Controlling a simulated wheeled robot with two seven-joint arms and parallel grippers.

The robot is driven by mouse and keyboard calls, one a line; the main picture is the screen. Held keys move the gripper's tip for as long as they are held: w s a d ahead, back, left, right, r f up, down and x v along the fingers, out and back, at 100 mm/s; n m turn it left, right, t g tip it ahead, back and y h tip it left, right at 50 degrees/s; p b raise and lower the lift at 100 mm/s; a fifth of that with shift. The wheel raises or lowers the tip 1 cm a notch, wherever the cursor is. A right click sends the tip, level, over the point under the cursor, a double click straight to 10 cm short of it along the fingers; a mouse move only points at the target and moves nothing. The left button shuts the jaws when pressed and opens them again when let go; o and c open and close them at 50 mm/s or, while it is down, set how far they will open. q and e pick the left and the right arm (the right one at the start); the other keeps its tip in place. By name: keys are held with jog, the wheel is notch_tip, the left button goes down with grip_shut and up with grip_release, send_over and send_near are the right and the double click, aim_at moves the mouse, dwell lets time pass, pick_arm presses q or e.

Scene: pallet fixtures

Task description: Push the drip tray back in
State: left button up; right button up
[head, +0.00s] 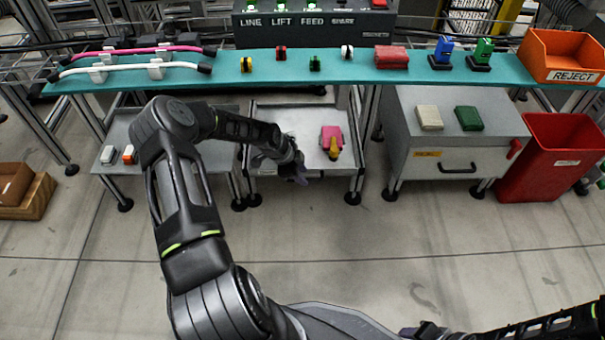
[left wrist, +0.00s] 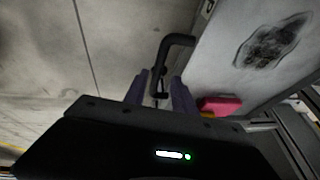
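The drip tray (head: 300,120) is a shallow light-grey tray low under the teal shelf. A pink and yellow object (head: 332,138) lies in it. In the left wrist view the tray (left wrist: 235,75) shows a dark stain, part of the pink object, and a dark bar handle (left wrist: 172,42) on its front. My left gripper (head: 297,172) is at the tray's front edge. Its fingers (left wrist: 161,92) are apart, with the handle's near end between them; contact is not clear. My right arm is at the bottom right of the head view, its gripper (head: 426,330) cut off by the edge.
A grey cabinet (head: 455,165) with a drawer handle stands right of the tray, beside a red bin (head: 553,160). A low side table (head: 118,130) is at the left. The teal shelf (head: 215,82) with small parts runs above. The floor in front is clear.

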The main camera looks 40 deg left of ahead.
pick_arm(q)
jog(key=p+v, duration=0.2)
jog(key=v, duration=0.5)
jog(key=shift+p, duration=0.3)
